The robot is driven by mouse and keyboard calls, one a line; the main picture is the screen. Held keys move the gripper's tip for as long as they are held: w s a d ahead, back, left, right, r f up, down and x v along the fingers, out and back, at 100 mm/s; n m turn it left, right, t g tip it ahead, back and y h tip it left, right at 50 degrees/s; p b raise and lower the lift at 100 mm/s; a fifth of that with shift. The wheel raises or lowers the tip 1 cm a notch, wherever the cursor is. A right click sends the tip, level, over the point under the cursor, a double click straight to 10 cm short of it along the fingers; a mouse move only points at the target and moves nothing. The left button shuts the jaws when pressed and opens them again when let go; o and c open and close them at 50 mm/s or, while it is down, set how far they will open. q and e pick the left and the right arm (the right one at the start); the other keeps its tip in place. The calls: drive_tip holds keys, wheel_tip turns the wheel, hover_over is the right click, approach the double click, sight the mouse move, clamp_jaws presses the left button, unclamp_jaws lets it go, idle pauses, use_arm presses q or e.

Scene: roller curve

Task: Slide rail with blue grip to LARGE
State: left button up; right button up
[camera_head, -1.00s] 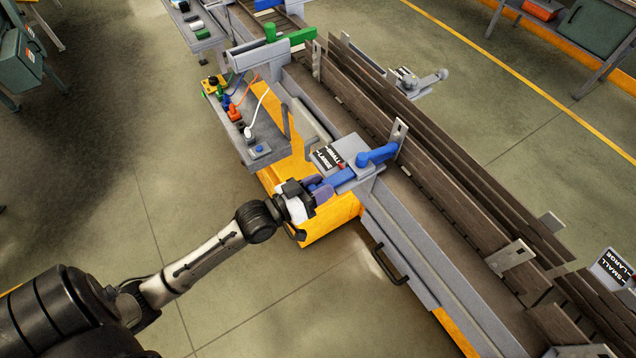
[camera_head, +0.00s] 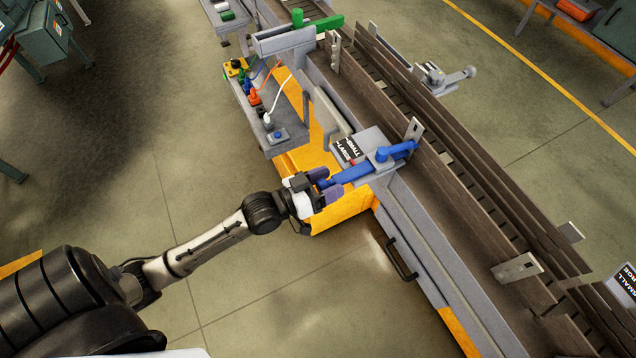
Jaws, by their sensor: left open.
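The blue grip (camera_head: 352,173) is a bar that sticks out to the left of a grey block on the near side of the conveyor; its other end bends over to an upright metal bracket (camera_head: 414,131). A black label (camera_head: 347,150) reading SMALL and LARGE sits on a grey plate beside it, with a small red mark at its lower edge. My left gripper (camera_head: 328,186), with purple fingertips, is open at the free left end of the blue grip, its fingers close to it. I cannot tell whether they touch. My right gripper is not in view.
The roller conveyor (camera_head: 463,165) runs from upper left to lower right between brown side rails. A control shelf with colored plugs (camera_head: 267,120) stands left of the grip. A black handle (camera_head: 402,268) sticks out below. A second SMALL/LARGE sign (camera_head: 627,283) is at the right edge.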

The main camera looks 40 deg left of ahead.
use_arm(q)
drive_tip(key=shift+s+a+f, duration=0.1)
drive_tip(key=shift+s+a, duration=0.05)
drive_tip(key=shift+s, duration=0.2)
drive_tip(key=b+v, duration=0.2)
drive_tip(key=v, duration=1.1)
idle(0.3)
